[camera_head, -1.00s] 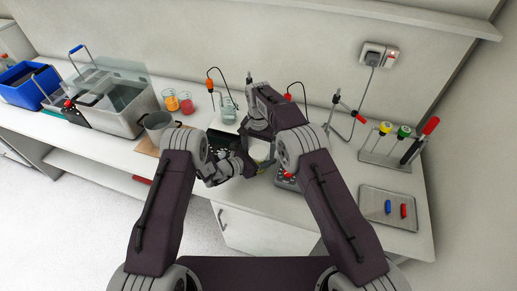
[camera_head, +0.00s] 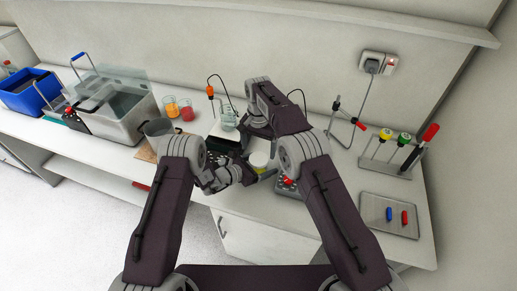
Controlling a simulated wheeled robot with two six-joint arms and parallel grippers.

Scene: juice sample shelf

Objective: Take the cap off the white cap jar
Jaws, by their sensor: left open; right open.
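My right gripper (camera_head: 249,137) is open behind the jar, under my folded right wrist. Its fingers are mostly hidden. The cap appears to sit on the jar.
Behind my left gripper are a dark device (camera_head: 224,143) and a glass beaker (camera_head: 228,120). A tool rack (camera_head: 385,158) and a tray (camera_head: 376,226) stand right.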

